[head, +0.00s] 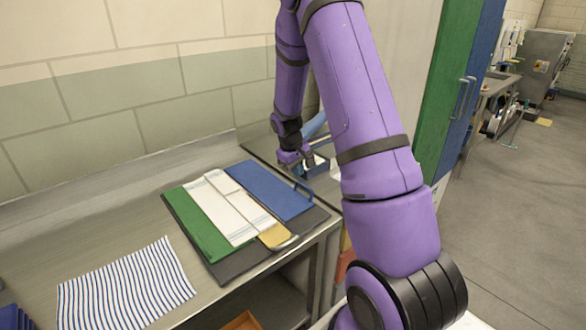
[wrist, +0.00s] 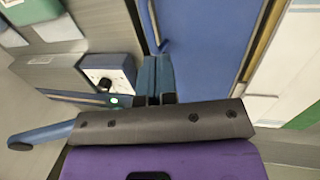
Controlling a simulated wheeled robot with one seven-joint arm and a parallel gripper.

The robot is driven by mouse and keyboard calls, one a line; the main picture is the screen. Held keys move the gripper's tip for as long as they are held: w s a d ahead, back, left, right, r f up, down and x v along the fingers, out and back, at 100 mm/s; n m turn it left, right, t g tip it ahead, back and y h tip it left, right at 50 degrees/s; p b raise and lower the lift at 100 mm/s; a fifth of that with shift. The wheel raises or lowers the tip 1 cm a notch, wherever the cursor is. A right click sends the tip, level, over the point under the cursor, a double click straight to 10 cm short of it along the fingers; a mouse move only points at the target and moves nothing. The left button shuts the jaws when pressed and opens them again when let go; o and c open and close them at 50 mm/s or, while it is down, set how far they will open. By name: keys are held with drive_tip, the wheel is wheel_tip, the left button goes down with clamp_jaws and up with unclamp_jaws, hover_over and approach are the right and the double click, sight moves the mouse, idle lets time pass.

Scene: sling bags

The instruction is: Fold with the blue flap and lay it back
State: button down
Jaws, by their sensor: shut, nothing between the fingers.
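The blue flap (head: 265,190) lies flat and open on the right side of a dark grey board (head: 245,262) on the metal table. A blue loop handle (head: 305,190) stands at its right edge. White striped cloth (head: 222,208) lies folded in the middle, with a yellow part (head: 274,235) at its front end. The green flap (head: 198,225) lies flat on the left. My gripper (head: 297,164) is shut and empty behind the blue flap's far right end. In the wrist view its fingers (wrist: 156,72) are together beside the blue flap (wrist: 205,50); contact cannot be told.
A blue-and-white striped cloth (head: 125,288) lies at the table's front left. The tiled wall borders the back, and a green and blue cabinet (head: 455,85) stands at right.

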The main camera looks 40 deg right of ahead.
sight(304, 186)
drive_tip(key=shift+d+f+y, duration=1.1)
drive_tip(key=shift+d+f, duration=0.1)
drive_tip(key=shift+f, duration=0.05)
drive_tip(key=shift+d+f+y, duration=0.45)
drive_tip(key=shift+f+y, duration=0.25)
drive_tip(key=shift+f, duration=0.05)
drive_tip(key=shift+d+f, duration=0.35)
drive_tip(key=shift+f, duration=0.45)
drive_tip(key=shift+s+f, duration=0.1)
drive_tip(key=shift+f, duration=0.1)
drive_tip(key=shift+r, duration=0.25)
wheel_tip(304, 186, up, 14)
drive_tip(key=d, duration=0.3)
drive_tip(key=shift+w+f, duration=0.2)
